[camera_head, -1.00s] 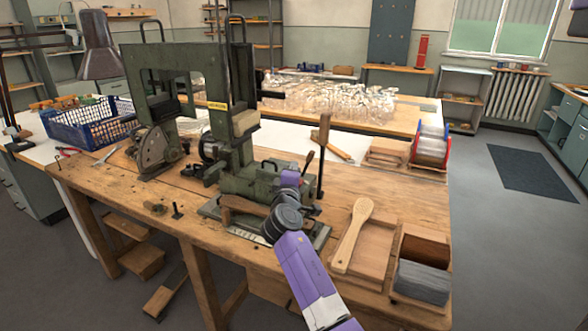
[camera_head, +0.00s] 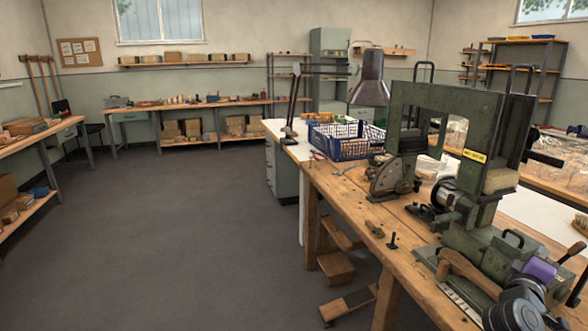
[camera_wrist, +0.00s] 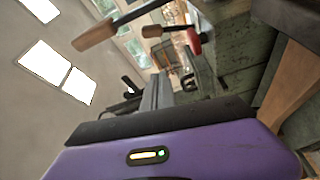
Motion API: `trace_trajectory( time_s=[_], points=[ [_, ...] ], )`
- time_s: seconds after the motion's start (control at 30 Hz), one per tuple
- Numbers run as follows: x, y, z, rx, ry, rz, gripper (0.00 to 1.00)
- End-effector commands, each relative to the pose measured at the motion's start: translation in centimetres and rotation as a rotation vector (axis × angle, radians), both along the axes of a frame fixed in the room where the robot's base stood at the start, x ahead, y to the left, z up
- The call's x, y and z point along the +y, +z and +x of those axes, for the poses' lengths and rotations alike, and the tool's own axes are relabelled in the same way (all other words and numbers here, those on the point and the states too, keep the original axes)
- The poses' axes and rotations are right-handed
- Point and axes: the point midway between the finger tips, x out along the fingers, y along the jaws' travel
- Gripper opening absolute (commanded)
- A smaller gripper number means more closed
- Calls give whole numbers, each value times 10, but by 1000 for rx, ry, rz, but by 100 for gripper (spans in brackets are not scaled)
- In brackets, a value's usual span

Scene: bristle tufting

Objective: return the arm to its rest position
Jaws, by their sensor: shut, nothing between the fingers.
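My arm shows at the lower right of the head view as dark round joints (camera_head: 515,312) and a purple link (camera_head: 540,270), over the front of the green tufting machine (camera_head: 438,125). My gripper (camera_wrist: 156,92) shows in the wrist view as narrow dark fingers, closed together and empty, beyond the purple housing (camera_wrist: 175,155) with its small lit display. In the head view the gripper cannot be made out. Levers with wooden handles (camera_wrist: 95,35) and a red knob (camera_wrist: 194,40) stand close beyond it in the wrist view.
The machine stands on a wooden workbench (camera_head: 345,205) with a curved wooden piece (camera_head: 468,272) at its base. A blue crate (camera_head: 345,140) and a lamp (camera_head: 370,78) are behind. Open grey floor (camera_head: 190,220) lies to the left, with side benches along the walls.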

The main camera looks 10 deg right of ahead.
Motion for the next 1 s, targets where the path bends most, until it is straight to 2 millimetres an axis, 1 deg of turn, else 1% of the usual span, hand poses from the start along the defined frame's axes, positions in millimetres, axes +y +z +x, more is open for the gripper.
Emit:
trace_trajectory(
  time_s=[0.03,0.07,0.1,0.27,0.3,0.37,0.4,0.47,0.5,0.57,0.6,0.67,0.7,0.77,0.8,0.87,0.9,0.97,1.0],
  points=[
    [5,13,6,-57,39,4,0],
    [9,20,10,-97,66,10,0],
    [19,24,12,-158,114,28,0],
    [74,6,12,-313,285,130,0],
    [89,0,10,-342,323,158,0],
    [112,-9,6,-385,378,201,0],
    [129,-16,2,-413,415,234,0],
    [156,-26,-6,-455,472,285,0],
    [175,-33,-12,-483,509,324,0],
    [204,-42,-24,-524,563,384,0],
    [222,-48,-33,-550,597,424,0],
    [249,-54,-48,-586,642,485,0],
    [266,-58,-58,-607,668,525,0],
    [290,-63,-75,-637,705,587,0],
    [305,-65,-87,-655,727,628,0],
    [327,-68,-105,-680,756,689,0],
    [340,-69,-118,-696,773,728,0],
    [359,-69,-137,-716,796,789,0],
    [371,-69,-150,-729,807,830,0]
  ],
)
